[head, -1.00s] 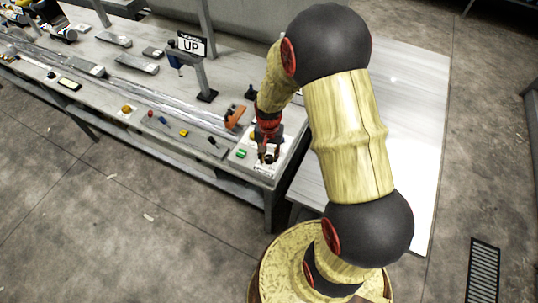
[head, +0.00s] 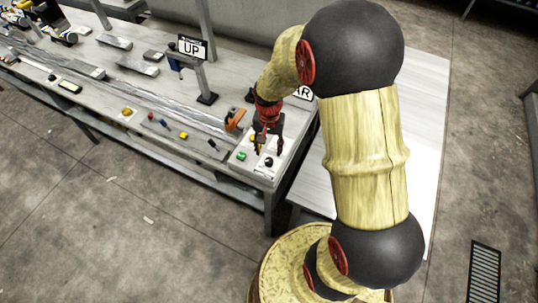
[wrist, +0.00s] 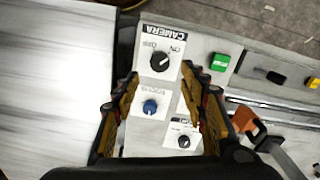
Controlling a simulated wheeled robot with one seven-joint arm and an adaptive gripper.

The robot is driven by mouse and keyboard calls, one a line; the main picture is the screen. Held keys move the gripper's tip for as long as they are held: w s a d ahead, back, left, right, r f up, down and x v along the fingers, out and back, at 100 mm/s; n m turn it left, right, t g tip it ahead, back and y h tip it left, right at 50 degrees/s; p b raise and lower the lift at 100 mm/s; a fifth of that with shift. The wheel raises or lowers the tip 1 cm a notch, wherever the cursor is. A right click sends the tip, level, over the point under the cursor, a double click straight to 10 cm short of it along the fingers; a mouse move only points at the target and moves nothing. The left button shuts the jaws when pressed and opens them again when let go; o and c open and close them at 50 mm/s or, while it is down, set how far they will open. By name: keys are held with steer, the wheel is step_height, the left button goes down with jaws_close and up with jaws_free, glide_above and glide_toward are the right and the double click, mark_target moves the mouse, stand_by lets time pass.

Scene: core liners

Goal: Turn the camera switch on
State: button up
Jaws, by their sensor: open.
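The camera switch (wrist: 159,63) is a round black knob on a white plate labelled CAMERA, upside down in the wrist view. Its pale pointer line slants to the upper right, towards a small label that looks like ON, though the print is hard to read. In the head view the knob (head: 268,162) shows at the near end of the bench. My gripper (head: 268,150) is above the panel there. In the wrist view my gripper (wrist: 161,76) is open, its fingers spread left and right of the knob's lower side, with nothing between them. The knob looks clear of both fingers.
A blue knob (wrist: 150,107) and another black knob (wrist: 184,142) sit below the camera switch in the wrist view. A green button (wrist: 220,62) is to the right. An orange-handled tool (head: 235,118) lies behind the panel. The UP sign (head: 191,47) stands farther back.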

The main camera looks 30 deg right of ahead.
steer(key=shift+r, duration=2.65)
steer(key=s+a+r+n+t+b, duration=0.2)
steer(key=s+a+r+n, duration=0.2)
steer(key=s+r, duration=0.4)
steer(key=s+a+r+n+t+b, duration=0.2)
steer(key=s+a+r+n+t, duration=0.1)
steer(key=s+r, duration=0.5)
step_height(320, 180, up, 3)
steer(key=shift+s+a+f+n+t, duration=0.1)
steer(key=shift+s+a+n+t, duration=0.2)
steer(key=shift+a+n, duration=0.7)
steer(key=shift+w+a+m, duration=0.1)
steer(key=shift+a+m, duration=0.1)
steer(key=shift+m, duration=0.1)
steer(key=shift+c, duration=0.2)
